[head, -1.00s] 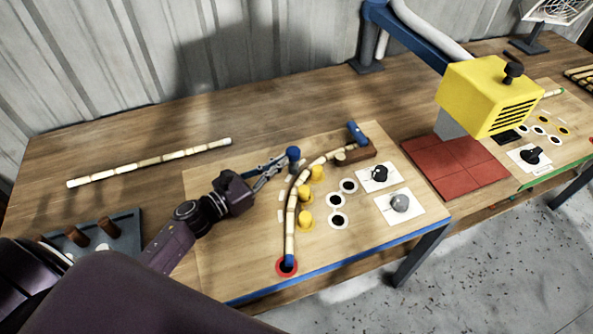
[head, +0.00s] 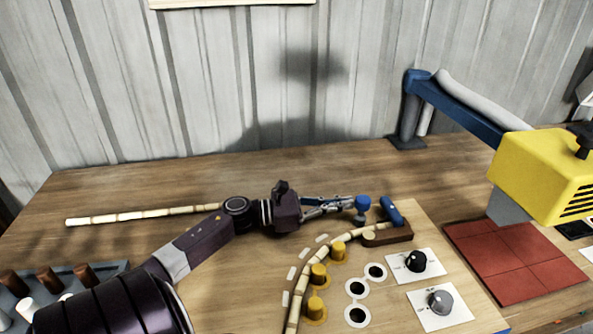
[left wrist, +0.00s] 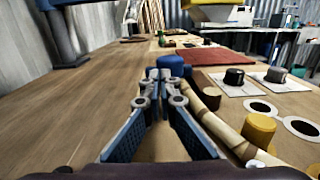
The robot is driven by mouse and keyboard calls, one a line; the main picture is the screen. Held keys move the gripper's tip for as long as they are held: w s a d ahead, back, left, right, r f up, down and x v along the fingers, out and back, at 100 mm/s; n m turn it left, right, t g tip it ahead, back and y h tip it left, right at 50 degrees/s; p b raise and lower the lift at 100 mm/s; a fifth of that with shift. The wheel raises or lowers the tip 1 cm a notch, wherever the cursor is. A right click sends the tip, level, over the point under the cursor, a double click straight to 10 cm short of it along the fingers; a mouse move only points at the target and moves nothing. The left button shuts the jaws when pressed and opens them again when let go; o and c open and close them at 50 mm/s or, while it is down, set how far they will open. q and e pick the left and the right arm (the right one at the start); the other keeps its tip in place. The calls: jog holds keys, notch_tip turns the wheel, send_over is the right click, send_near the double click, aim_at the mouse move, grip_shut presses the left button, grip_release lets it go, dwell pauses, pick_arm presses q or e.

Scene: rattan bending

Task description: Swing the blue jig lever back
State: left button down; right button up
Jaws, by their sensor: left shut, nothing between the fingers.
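The jig board (head: 250,290) carries a cane (head: 301,285) bent in an arc around yellow pegs (head: 318,272). A round blue knob (head: 361,203), apparently the lever's end, stands just outside the cane's upper end. A second blue handle (head: 391,211) sits on a brown block (head: 388,234) at that end. My left gripper (head: 346,206) is shut and empty, its tips close beside the round knob; I cannot tell whether they touch. In the left wrist view the knob (left wrist: 173,64) is just beyond the fingertips (left wrist: 160,79). The lever's arm is hidden. My right gripper is not in view.
A straight cane (head: 145,214) lies behind my left arm. A rack with brown pegs (head: 50,278) stands at left. Two dials (head: 415,261) and black holes are on the board's right.

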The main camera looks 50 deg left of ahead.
pick_arm(q)
jog(key=shift+w+r, duration=0.1)
jog(key=shift+w, duration=0.1)
dwell(0.4)
jog(key=shift+s+a, duration=0.2)
jog(key=shift+s, duration=0.1)
jog(key=v, duration=0.6)
jog(key=shift+s+a, duration=0.2)
jog(key=shift+s, duration=0.15)
